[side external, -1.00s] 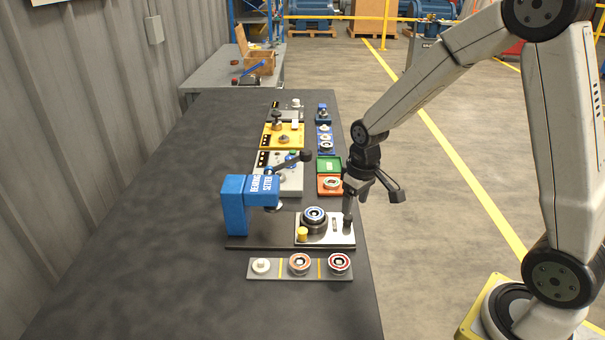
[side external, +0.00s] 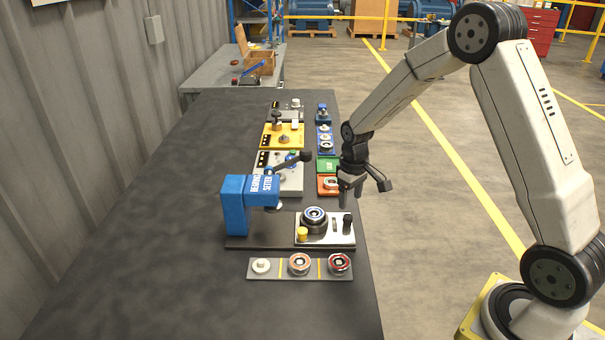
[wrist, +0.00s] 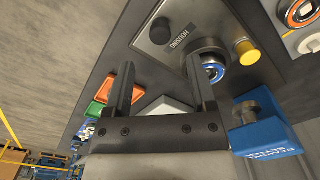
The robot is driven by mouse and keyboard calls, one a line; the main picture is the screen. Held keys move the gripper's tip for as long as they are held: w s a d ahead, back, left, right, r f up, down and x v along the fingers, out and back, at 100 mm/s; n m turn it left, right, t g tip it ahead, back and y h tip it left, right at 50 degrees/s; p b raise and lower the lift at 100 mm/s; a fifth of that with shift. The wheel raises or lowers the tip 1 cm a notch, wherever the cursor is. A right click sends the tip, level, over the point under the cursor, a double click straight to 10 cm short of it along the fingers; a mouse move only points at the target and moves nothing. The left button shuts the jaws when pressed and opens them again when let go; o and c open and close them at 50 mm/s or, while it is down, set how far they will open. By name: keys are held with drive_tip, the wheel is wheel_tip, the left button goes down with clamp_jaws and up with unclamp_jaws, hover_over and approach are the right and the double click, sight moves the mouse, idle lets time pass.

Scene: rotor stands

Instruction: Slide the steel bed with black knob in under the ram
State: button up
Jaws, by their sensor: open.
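The steel bed (side external: 337,238) lies on a dark base plate, to the right of the blue press marked BEARING SETTER (side external: 235,205). Its black knob (side external: 348,219) stands upright near the right end; a dark housing with a blue-ringed bearing (side external: 314,216) sits on it, beside a yellow knob (side external: 302,233). The ram is at the press head's right end (side external: 277,206), and the housing is to its right, not under it. My gripper (side external: 350,200) is open and empty, above and beyond the black knob. In the wrist view the knob (wrist: 161,32) lies ahead of my open fingers (wrist: 160,62).
A grey strip (side external: 281,269) with a white part and two ringed bearings lies in front of the press. Behind it are a grey fixture (side external: 291,184), an orange tray (side external: 323,190), a green tray (side external: 328,165) and a yellow fixture. The table's left side is clear.

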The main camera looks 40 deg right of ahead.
sight(348, 217)
drive_tip(key=shift+f, duration=2.95)
clamp_jaws()
